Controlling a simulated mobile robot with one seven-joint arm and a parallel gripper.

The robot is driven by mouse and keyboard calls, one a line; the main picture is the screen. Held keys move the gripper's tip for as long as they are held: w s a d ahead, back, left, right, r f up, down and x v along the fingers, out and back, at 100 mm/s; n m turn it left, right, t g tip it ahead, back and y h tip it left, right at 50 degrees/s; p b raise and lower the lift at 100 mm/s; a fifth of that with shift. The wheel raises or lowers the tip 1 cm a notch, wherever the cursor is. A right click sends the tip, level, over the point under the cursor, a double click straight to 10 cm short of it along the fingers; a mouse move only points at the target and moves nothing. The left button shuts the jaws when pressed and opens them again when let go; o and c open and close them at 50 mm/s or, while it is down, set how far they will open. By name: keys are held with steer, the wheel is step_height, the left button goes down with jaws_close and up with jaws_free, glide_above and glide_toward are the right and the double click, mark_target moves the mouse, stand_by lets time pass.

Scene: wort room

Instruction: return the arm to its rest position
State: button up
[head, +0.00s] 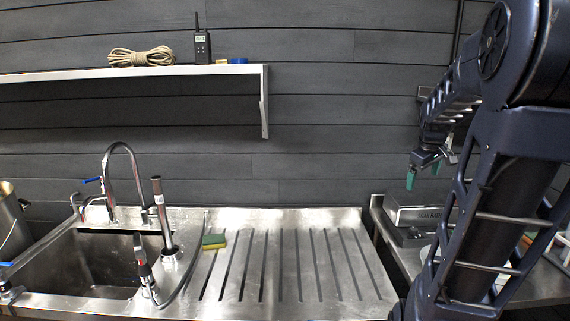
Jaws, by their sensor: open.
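My arm fills the right side of the head view, folded high with its elbow at the top right corner. My gripper (424,169) hangs near the wall at the right, above the side counter. Its green-tipped fingers are apart with nothing between them. It is clear of the counter and of the sink unit. Part of the counter behind my arm is hidden.
A steel sink (95,262) with a tall faucet (122,165) stands at the left. A sponge (214,241) lies by the ribbed drainboard (300,262). A shelf (150,72) holds rope (142,57) and a radio (202,46). A metal box (412,215) sits on the right counter.

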steer(key=s+a+f+m+t+y, duration=0.1)
steer(key=s+a+m, duration=0.4)
steer(key=s+a, duration=1)
steer(key=shift+s+a+f+y, duration=0.2)
steer(key=shift+s+f+y, duration=0.05)
steer(key=shift+f+y, duration=0.05)
